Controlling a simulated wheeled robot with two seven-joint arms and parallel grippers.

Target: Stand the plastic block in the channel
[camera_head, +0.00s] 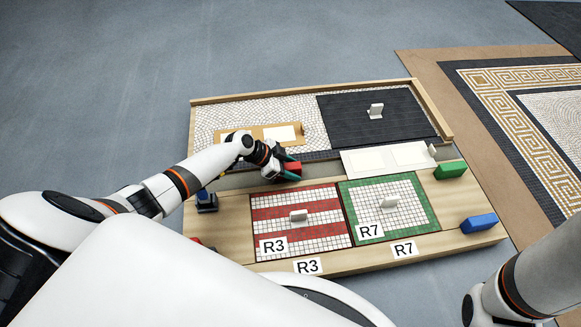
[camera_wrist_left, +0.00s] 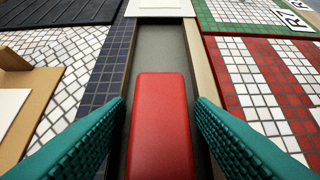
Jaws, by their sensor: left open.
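A red plastic block (camera_head: 293,168) is at the channel (camera_head: 323,170) between the back and front panels. In the left wrist view the red block (camera_wrist_left: 160,125) lies lengthwise along the grey channel floor (camera_wrist_left: 160,48), its smooth top facing the camera. My left gripper (camera_head: 288,167) is open, its teal fingers to either side of the block. In the left wrist view the left gripper (camera_wrist_left: 160,130) shows gaps between both fingers and the block. The block's lower sides and near end are hidden. Of my right arm only links show, at the lower right.
A white sheet (camera_head: 388,159) covers the channel's right part. A green block (camera_head: 450,170) and a blue block (camera_head: 479,223) sit on the right wooden border. The red striped R3 panel (camera_head: 325,206) and green-edged R7 panel (camera_head: 415,195) lie in front, each with a white upright handle.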

